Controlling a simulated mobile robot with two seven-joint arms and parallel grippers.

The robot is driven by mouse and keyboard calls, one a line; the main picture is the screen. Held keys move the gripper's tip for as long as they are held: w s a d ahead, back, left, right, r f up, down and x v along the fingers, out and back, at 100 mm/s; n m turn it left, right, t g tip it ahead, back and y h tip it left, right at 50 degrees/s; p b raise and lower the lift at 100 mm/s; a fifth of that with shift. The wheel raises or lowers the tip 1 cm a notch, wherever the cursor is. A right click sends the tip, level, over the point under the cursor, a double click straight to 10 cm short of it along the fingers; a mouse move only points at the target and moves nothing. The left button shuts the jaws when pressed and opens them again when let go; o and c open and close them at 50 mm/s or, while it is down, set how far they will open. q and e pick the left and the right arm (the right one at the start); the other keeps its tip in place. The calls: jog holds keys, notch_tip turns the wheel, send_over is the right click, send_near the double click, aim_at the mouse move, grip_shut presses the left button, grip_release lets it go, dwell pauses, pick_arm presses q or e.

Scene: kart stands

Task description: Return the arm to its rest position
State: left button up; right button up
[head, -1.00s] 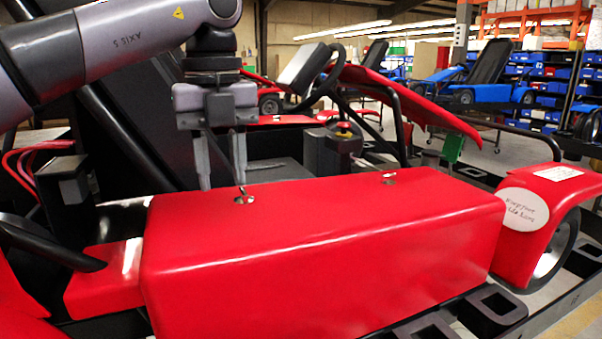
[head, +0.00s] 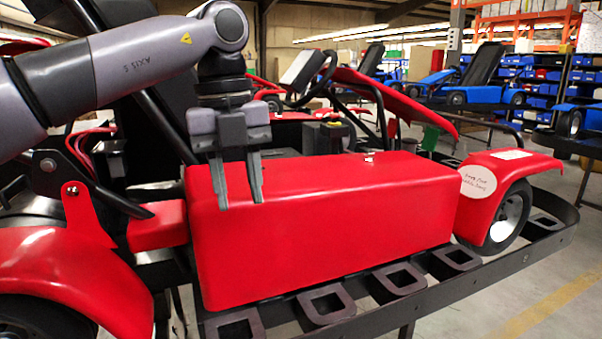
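My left arm (head: 130,65) comes in from the upper left. Its gripper (head: 238,198) points down, with its two grey fingers apart and nothing between them. The fingers overlap the upper left part of the red side box (head: 320,235) of the kart; whether they touch it I cannot tell. A small metal latch (head: 369,158) shows on the box's top, to the right of the gripper. A second latch, seen earlier near the fingertips, is not visible now. My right gripper is not in view.
A black stand rail (head: 400,298) with square loops runs below the box. A red fender with a white oval label (head: 478,181) is at the right. Blue karts (head: 480,80) and shelves of blue bins stand behind. The floor at lower right (head: 540,290) is clear.

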pick_arm(q)
jog(key=s+d+f+m+g+h, duration=0.1)
jog(key=d+f+m+g+h, duration=0.25)
jog(key=d+f, duration=0.5)
jog(key=s+d+f+n+g+h, duration=0.35)
jog(key=s+d+h, duration=0.35)
jog(key=d+h, duration=0.6)
jog(key=w+a+f+n+t+y, duration=0.3)
jog(key=a+f+n+t, duration=0.6)
jog(key=n+t, duration=0.3)
jog(key=w+a+f+n+t+y, duration=0.25)
jog(key=a+f+n+t, duration=0.55)
jog(key=n+t, duration=0.4)
jog(key=s+a+f+n+g+y, duration=0.3)
jog(key=s+a+f+y, duration=0.2)
jog(key=s+a+f, duration=0.3)
jog(key=s+a+f+n+g+y, duration=0.2)
jog(key=s+a+f, duration=0.6)
jog(key=f, duration=0.4)
jog(key=s+g+y, duration=0.1)
jog(key=y, duration=0.1)
jog(key=shift+a+f+n+y, duration=0.25)
jog(key=shift+f+n+y, duration=0.05)
jog(key=shift+n+y, duration=0.1)
